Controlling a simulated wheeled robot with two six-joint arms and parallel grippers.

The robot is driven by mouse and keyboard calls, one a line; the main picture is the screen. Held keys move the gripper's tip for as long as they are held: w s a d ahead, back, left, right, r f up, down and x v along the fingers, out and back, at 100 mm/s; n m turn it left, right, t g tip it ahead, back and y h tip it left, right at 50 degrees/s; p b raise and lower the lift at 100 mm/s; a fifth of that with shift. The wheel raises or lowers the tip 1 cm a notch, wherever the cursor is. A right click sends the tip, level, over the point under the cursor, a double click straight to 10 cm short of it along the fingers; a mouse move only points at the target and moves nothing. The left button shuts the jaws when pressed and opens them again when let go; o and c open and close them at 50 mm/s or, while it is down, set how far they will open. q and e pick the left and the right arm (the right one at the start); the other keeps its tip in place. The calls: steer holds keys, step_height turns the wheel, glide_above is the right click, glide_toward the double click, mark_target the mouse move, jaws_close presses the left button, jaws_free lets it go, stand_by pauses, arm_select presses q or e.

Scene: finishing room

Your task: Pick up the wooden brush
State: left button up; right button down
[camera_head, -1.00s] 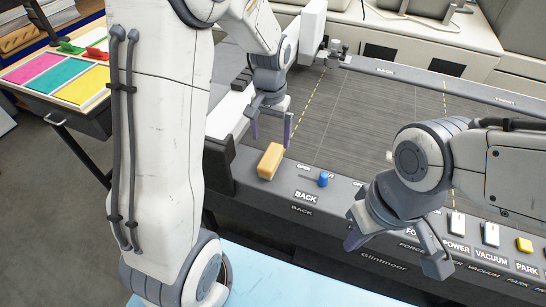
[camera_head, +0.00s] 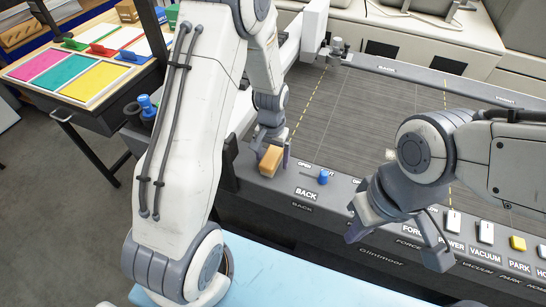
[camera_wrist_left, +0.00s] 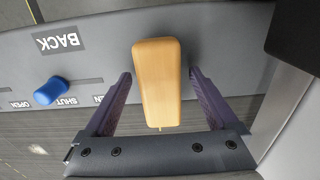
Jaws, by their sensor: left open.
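The wooden brush (camera_head: 270,161) is a tan block on the grey front rail of the machine, left of the BACK label. My left gripper (camera_head: 271,158) is open and down at the brush. In the left wrist view the brush (camera_wrist_left: 158,82) lies between the two purple fingers of my left gripper (camera_wrist_left: 158,90), with a gap on each side. Its underside is hidden. My right gripper (camera_head: 398,245) is over the front rail at the right, with its fingers apart and nothing seen between them.
A blue knob (camera_head: 323,177) stands on the rail right of the brush; it also shows in the left wrist view (camera_wrist_left: 50,91). Labelled switches (camera_head: 485,232) line the rail at the right. A table (camera_head: 108,108) with coloured sheets is at the upper left.

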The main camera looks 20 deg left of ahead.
mark_target(273, 155)
arm_select(q)
jaws_close()
steer(key=shift+r, duration=0.15)
steer(key=shift+w+r+b, duration=0.1)
steer(key=shift+r+b, duration=0.2)
steer(key=shift+r, duration=0.35)
steer(key=r, duration=0.1)
steer(key=r+b, duration=0.1)
steer(key=shift+d+r, duration=0.2)
steer(key=shift+r, duration=0.15)
steer(key=s+d+r+b, duration=0.2)
steer(key=d+r, duration=0.4)
steer(key=d, duration=0.5)
steer(key=shift+s+r, duration=0.4)
steer(key=shift+s, duration=0.15)
